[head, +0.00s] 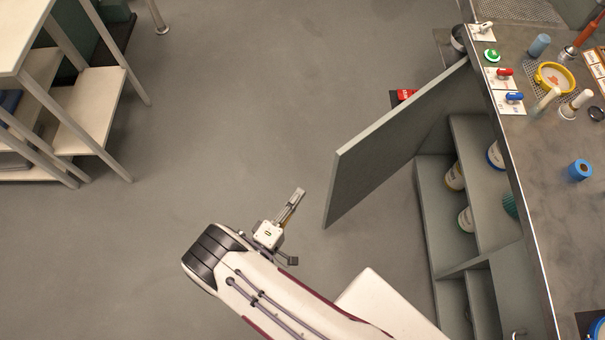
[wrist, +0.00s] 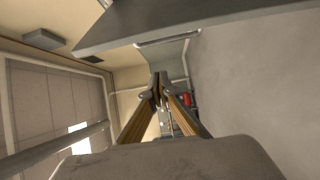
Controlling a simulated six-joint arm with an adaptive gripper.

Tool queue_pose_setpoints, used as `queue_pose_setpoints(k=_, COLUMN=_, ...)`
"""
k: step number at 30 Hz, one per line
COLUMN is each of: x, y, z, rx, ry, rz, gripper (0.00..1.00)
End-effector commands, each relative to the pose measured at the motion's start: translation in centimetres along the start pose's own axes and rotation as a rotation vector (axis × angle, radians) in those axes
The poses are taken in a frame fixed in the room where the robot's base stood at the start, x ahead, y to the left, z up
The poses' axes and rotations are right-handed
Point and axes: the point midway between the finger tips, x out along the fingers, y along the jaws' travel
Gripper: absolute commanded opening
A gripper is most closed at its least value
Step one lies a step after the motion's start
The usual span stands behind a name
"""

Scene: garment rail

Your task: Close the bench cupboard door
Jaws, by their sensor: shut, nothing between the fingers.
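The bench cupboard door (head: 390,145) is a grey-green panel standing wide open, swung out to the left from its hinge side near the back of the bench. The open cupboard (head: 425,215) shows shelves with several tins and jars inside. My gripper (head: 298,193) is shut and empty, to the left of the door's free edge with a gap of floor between them in the head view. In the wrist view the closed fingertips (wrist: 160,80) point away from the camera. A grey panel crosses the top of that view; I cannot tell for certain whether it is the door.
The bench top (head: 545,200) carries blue tape (head: 579,170), a yellow-rimmed dish (head: 554,77), switches and tools. A red object (head: 405,95) is partly hidden behind the door. A pale shelf unit (head: 90,105) stands at the left. The floor between is clear.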

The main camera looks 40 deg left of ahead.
Motion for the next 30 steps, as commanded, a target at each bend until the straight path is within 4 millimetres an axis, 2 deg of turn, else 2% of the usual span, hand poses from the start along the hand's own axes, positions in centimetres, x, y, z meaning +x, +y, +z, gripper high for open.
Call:
queue_pose_setpoints(k=27, x=9.5, y=0.0, z=0.1, rx=0.001, ry=-0.003, rz=0.0, gripper=0.0)
queue_pose_setpoints(k=30, x=8.9, y=0.0, z=0.9, rx=-0.002, ry=0.0, rz=0.0, gripper=0.0)
